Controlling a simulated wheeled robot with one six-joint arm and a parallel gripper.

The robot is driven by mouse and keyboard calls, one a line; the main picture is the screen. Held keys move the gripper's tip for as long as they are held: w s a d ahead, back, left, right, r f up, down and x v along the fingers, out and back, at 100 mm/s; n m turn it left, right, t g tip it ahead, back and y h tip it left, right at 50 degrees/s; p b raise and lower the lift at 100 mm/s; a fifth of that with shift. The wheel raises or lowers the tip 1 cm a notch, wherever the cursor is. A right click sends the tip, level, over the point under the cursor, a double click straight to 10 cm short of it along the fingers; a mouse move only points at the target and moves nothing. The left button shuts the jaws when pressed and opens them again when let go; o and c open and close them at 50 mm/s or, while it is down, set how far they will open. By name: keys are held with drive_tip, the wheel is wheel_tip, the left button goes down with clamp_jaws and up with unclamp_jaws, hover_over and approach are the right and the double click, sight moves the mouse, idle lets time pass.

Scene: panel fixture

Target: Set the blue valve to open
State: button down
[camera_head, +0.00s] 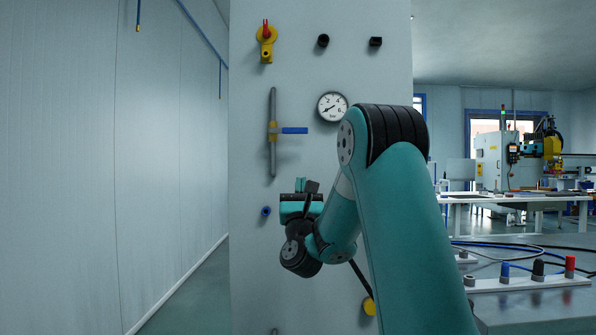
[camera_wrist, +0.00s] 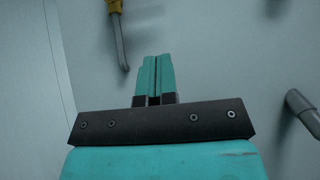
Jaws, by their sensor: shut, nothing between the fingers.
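The blue valve has a blue lever handle (camera_head: 294,130) that lies horizontal, pointing right, across a vertical grey pipe (camera_head: 273,103) with a yellow valve body (camera_head: 272,131). My gripper (camera_head: 303,186) is below and a little right of the lever in the head view, apart from it. In the wrist view my gripper's teal fingers (camera_wrist: 154,74) are together and empty, facing the panel. The yellow valve body (camera_wrist: 115,5) and the lower pipe (camera_wrist: 121,42) show at the upper left there. The blue lever is out of the wrist view.
A grey pipe end (camera_wrist: 301,104) sticks out at right in the wrist view.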

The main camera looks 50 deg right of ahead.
sight(288, 131)
drive_tip(key=p+x, duration=0.5)
drive_tip(key=p, duration=0.1)
drive_tip(key=p+x, duration=0.5)
drive_tip(key=p, duration=0.1)
drive_tip(key=shift+s+a+r, duration=0.1)
drive_tip(key=shift+a+r, duration=0.05)
drive_tip(key=shift+r, duration=0.2)
drive_tip(key=shift+r+p, duration=0.9)
drive_tip(key=shift+p, duration=0.3)
drive_tip(key=shift+r+p, duration=0.7)
drive_tip(key=shift+p, duration=0.4)
